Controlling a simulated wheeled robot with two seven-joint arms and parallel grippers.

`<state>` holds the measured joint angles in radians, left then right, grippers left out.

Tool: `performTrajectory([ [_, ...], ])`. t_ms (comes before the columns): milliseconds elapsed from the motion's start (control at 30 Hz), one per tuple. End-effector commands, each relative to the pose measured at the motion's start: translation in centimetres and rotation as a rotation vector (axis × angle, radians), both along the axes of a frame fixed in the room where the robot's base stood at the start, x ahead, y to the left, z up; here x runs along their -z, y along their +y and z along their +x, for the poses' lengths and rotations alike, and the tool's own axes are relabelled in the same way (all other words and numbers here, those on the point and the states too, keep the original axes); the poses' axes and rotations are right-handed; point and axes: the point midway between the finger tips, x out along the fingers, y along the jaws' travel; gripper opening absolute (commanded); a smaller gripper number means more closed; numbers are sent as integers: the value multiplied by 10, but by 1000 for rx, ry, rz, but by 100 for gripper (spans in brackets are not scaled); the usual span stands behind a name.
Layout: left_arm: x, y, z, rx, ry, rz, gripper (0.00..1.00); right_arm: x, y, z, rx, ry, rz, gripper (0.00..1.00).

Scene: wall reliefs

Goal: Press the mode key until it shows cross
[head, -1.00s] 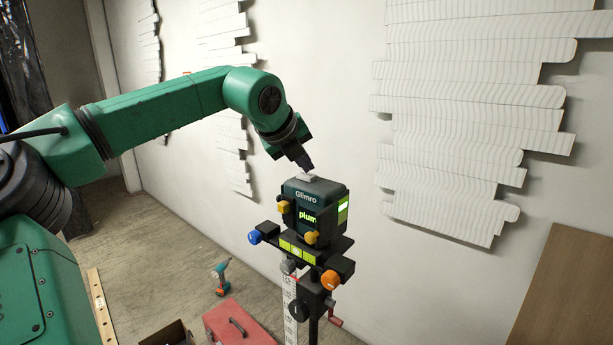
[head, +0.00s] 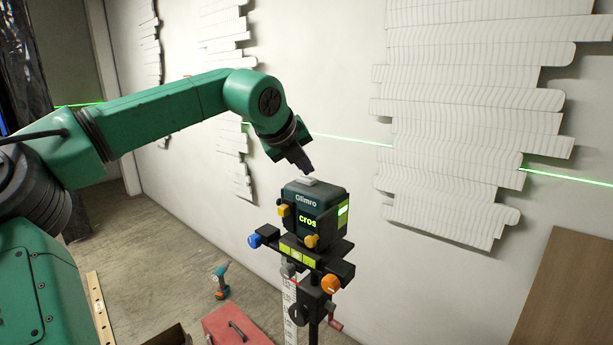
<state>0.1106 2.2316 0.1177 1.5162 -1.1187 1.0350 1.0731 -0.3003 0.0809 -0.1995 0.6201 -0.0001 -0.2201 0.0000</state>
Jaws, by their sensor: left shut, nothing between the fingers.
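The dark green laser level (head: 321,201), marked "Glimro", sits upright on a black mount with coloured knobs. Its display (head: 307,222) shows green letters reading "cros", with the rest hidden by a yellow knob. The pale mode key (head: 309,182) is on top of the level. My left gripper (head: 308,170) is shut and empty, pointing down just above the key; I see a small gap between them. A green horizontal line (head: 352,139) runs along the wall. My right gripper is not in view.
Layered white wall reliefs (head: 470,120) hang behind the level. A red toolbox (head: 235,328), a drill (head: 221,282) and a wooden spirit level (head: 99,308) lie on the floor. A brown board (head: 570,290) stands at the right.

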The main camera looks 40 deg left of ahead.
Motion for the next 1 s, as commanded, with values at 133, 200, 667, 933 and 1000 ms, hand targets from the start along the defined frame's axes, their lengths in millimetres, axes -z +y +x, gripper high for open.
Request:
performTrajectory([
  [133,-10,0,0,0,0,0,0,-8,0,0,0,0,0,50],
  [200,-9,0,0,1,0,1,0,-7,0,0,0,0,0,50],
  [667,-32,0,0,0,0,1,0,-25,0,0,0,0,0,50],
  [933,-58,0,0,-1,-1,1,0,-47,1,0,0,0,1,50],
  [1000,-61,0,0,-1,-1,1,0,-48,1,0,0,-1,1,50],
])
